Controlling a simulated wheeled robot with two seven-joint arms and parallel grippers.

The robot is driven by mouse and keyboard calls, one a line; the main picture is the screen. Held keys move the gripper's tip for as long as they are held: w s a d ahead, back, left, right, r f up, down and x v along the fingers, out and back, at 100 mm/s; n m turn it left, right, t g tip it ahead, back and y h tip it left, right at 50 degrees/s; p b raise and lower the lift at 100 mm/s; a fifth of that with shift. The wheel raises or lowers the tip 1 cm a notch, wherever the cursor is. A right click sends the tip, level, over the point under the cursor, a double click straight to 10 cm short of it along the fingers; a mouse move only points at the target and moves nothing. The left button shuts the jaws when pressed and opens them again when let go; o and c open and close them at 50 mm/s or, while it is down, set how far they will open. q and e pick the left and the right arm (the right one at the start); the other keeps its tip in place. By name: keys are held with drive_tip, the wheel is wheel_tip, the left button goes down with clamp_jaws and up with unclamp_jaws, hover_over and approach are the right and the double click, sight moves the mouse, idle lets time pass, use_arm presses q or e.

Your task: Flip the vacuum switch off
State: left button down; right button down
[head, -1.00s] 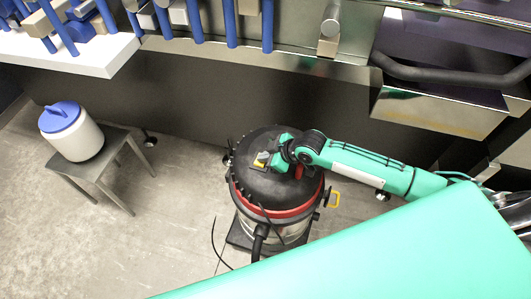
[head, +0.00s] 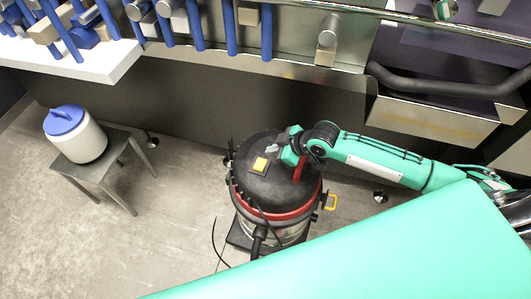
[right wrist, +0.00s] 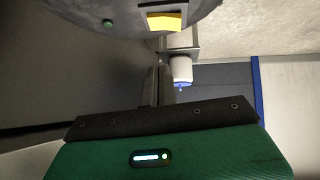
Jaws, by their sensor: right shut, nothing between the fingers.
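The vacuum (head: 283,207) stands on the floor with a black domed lid, a red band and a metallic drum. Its switch (head: 260,164) is a yellow square on top of the lid. The switch also shows at the top of the right wrist view (right wrist: 166,22), with a dark strip along one edge; I cannot tell its on or off position. My right gripper (head: 271,149) is shut and empty, just above and to the right of the switch in the head view, apart from it. My left gripper is not in view.
A white container with a blue lid (head: 75,134) stands on a grey stool (head: 82,170) at the left. A hose and cable lie around the vacuum. A metal frame with a black handle (head: 447,84) is at the upper right. Floor between stool and vacuum is clear.

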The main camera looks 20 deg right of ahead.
drive_tip(key=shift+w+d+b+v, duration=0.1)
drive_tip(key=shift+w+v, duration=0.05)
drive_tip(key=shift+v, duration=0.85)
drive_tip(key=shift+w+d+b+v, duration=0.1)
drive_tip(key=shift+b+v, duration=0.05)
drive_tip(key=shift+v, duration=0.8)
drive_tip(key=shift+w+d+b+v, duration=0.1)
drive_tip(key=shift+w+v, duration=0.05)
drive_tip(key=shift+v, duration=0.85)
drive_tip(key=s+a+f+m, duration=0.2)
drive_tip(key=s+a+f, duration=0.1)
drive_tip(key=s+a, duration=0.6)
drive_tip(key=s+d+f+m+g+h, duration=0.1)
drive_tip(key=s+d+m+h, duration=0.25)
drive_tip(key=s, duration=0.45)
drive_tip(key=s+d+f+m+g+h, duration=0.1)
drive_tip(key=s+d+m+g+h, duration=0.15)
drive_tip(key=s+d, duration=0.35)
wheel_tip(320, 180, down, 30)
drive_tip(key=s, duration=0.1)
drive_tip(key=s+d+f+g, duration=0.2)
drive_tip(key=s+f, duration=1.7)
drive_tip(key=f, duration=0.1)
drive_tip(key=shift+s+d+f, duration=0.2)
drive_tip(key=shift+s+d, duration=0.05)
drive_tip(key=shift+s, duration=0.1)
